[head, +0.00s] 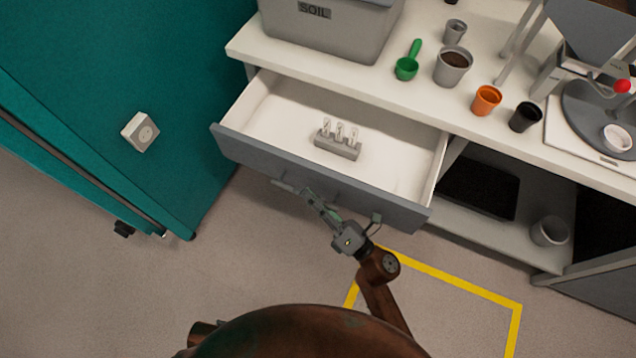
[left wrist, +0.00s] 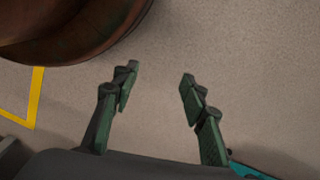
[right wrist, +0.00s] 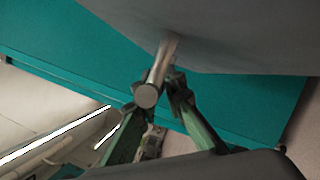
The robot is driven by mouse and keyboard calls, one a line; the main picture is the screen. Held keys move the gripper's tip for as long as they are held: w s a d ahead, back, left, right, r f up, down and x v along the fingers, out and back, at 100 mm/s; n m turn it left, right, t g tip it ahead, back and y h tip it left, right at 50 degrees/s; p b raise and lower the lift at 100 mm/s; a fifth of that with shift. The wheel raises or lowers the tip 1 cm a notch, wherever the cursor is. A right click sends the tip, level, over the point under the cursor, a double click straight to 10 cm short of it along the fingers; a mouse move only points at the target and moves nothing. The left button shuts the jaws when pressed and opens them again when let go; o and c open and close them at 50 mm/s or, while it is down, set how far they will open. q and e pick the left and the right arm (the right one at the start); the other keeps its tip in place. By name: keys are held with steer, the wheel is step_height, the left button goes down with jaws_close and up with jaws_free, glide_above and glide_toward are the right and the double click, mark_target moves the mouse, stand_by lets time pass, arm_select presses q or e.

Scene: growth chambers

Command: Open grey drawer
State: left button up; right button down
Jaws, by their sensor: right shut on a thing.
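The grey drawer (head: 315,180) under the white bench is pulled well out, and its white interior shows in the head view. A small grey rack (head: 338,147) with a few clear vials stands inside it. My right gripper (head: 316,204) is at the drawer's front. In the right wrist view its fingers (right wrist: 158,92) are closed on the drawer's round metal handle bar (right wrist: 147,96). The grey drawer front (right wrist: 240,35) fills the top of that view. My left gripper (left wrist: 158,80) is open and empty above the floor; it does not show in the head view.
A teal cabinet (head: 90,90) stands left of the drawer. On the bench (head: 300,58) are a grey soil bin (head: 335,38), a green scoop (head: 408,66) and several pots. An open shelf (head: 470,228) lies right of the drawer. Yellow tape (head: 460,283) marks the floor in front.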

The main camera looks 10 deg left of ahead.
arm_select(q)
steer(key=shift+s+a+f, duration=0.15)
steer(key=shift+s+f, duration=0.15)
steer(key=shift+f, duration=0.4)
arm_select(e)
steer(key=shift+s+a+f, duration=0.1)
steer(key=shift+s+a, duration=0.1)
steer(key=shift+s, duration=0.45)
steer(key=shift+s+a, duration=0.15)
steer(key=shift+s, duration=0.5)
steer(key=c, duration=2)
jaws_free()
arm_select(q)
steer(key=shift+w, duration=0.1)
arm_select(e)
steer(key=v, duration=1.2)
